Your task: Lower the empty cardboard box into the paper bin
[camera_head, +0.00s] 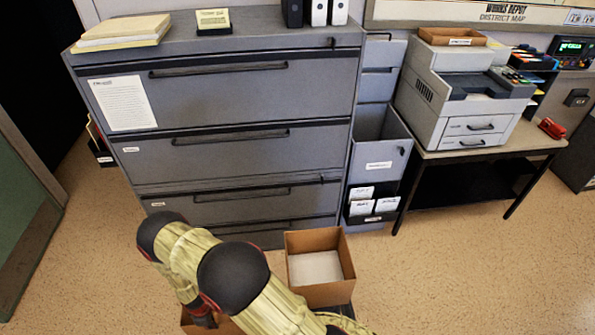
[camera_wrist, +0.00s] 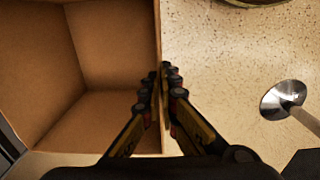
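An open brown cardboard box (camera_wrist: 110,45) fills the left of the wrist view; its visible inside is empty. My gripper (camera_wrist: 163,78) has its fingers close together on the box's right wall, one on the inner side and one on the outer side. In the head view, part of a brown cardboard box (camera_head: 222,326) shows at the bottom edge below my gripper (camera_head: 203,318), mostly hidden by my arm. I cannot tell whether it is off the floor. I cannot identify a paper bin for sure; a dark curved rim (camera_wrist: 255,3) shows at the wrist view's top.
Another open cardboard box (camera_head: 300,244) with a white bottom or sheet inside stands right of my arm. A grey filing cabinet (camera_head: 240,105) stands behind. A printer table (camera_head: 490,150) is at right. A round metal stand base (camera_wrist: 283,98) is on the speckled floor. Floor at right is clear.

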